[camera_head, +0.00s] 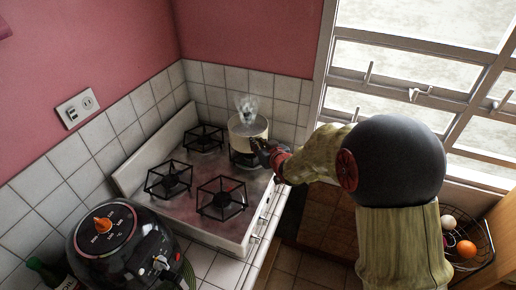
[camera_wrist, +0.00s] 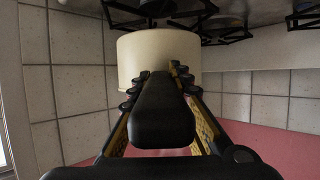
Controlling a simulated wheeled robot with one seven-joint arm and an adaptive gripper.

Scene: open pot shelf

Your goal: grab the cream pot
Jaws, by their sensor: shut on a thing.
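The cream pot (camera_head: 248,127) stands upright over the back right burner of the stove. A pale, see-through wisp or knob shows above it. In the wrist view, which looks upside down, the cream pot (camera_wrist: 160,55) fills the upper middle. My gripper (camera_head: 263,150) is at the pot's right front side. In the wrist view my gripper (camera_wrist: 155,82) has a finger on each side of a thick dark bar, which looks like the pot's handle, and is shut on it. I cannot tell whether the pot's base touches the burner grate.
The stove (camera_head: 190,205) has other bare burner grates to the left and front. A black round cooker (camera_head: 125,240) stands at the front left. Tiled walls (camera_head: 215,75) are close behind the pot. A wire basket (camera_head: 475,250) with fruit is at the right, below the window.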

